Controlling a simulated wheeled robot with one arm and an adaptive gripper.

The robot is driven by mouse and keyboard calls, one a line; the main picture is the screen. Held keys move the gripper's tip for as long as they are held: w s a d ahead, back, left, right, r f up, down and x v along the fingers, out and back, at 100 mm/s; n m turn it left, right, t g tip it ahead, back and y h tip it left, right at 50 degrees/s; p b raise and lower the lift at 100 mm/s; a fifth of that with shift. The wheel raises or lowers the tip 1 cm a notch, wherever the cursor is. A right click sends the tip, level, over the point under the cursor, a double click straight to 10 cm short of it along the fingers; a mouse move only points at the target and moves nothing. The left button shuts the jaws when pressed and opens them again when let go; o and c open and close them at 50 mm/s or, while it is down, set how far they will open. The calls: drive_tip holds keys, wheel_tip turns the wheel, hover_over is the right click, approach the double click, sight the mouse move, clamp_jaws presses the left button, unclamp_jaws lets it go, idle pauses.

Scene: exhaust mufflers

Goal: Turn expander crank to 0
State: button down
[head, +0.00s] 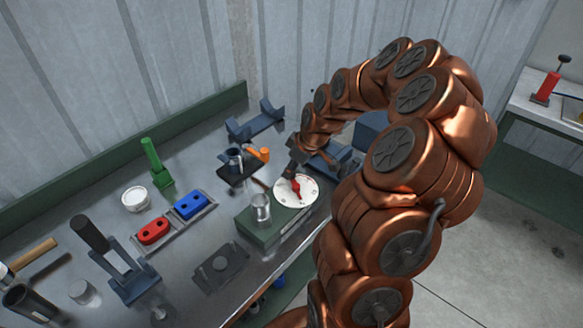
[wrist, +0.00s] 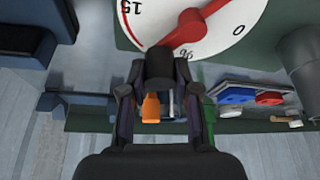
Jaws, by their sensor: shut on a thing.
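The expander's white round dial (head: 284,200) sits on a green box (head: 262,228) near the bench's right edge, with a red crank (head: 296,187) across it. In the wrist view the dial (wrist: 225,35) shows "15" at upper left, a "%" mark near its rim and a "0" at right. The red crank (wrist: 187,31) runs from the dial's hub down left to a dark handle knob (wrist: 159,64). My gripper (wrist: 160,80) is shut on this knob, one finger on each side; it also shows in the head view (head: 293,168). The pointer's exact reading is unclear.
Red (head: 153,231) and blue (head: 191,205) blocks lie in a tray at left. My arm hides the bench's right part.

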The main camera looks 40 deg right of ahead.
drive_tip(key=shift+d+f+m+b, duration=0.15)
drive_tip(key=shift+m+b, duration=0.15)
drive_tip(key=shift+b, duration=0.45)
drive_tip(key=m+b, duration=0.1)
drive_tip(key=h+b, duration=0.1)
drive_tip(key=b, duration=0.1)
drive_tip(key=shift+s+d+f+m, duration=0.2)
drive_tip(key=shift+d+m, duration=0.1)
drive_tip(key=shift+m, duration=0.1)
drive_tip(key=m+b, duration=0.1)
drive_tip(key=b, duration=0.1)
drive_tip(key=m+h+b, duration=0.1)
drive_tip(key=b, duration=0.1)
drive_tip(key=shift+s+d+m+t, duration=0.25)
drive_tip(key=shift+d+m+t, duration=0.05)
drive_tip(key=shift+d, duration=0.1)
drive_tip(key=m+b, duration=0.1)
drive_tip(key=b, duration=0.1)
drive_tip(key=s+m+h+b, duration=0.1)
drive_tip(key=m+b, duration=0.1)
drive_tip(key=shift+d+r, duration=0.1)
drive_tip(key=shift+d, duration=0.3)
drive_tip(key=shift+s+d+r+m+h+b, duration=0.1)
drive_tip(key=shift+s+m+h+b, duration=0.25)
drive_tip(key=shift+m+b, duration=0.45)
drive_tip(key=shift+s+d+r+m+h+b, duration=0.15)
drive_tip(key=shift+m+h+b, duration=0.3)
drive_tip(key=shift+m, duration=0.75)
drive_tip(key=shift+s+g, duration=0.1)
drive_tip(key=shift+g, duration=0.3)
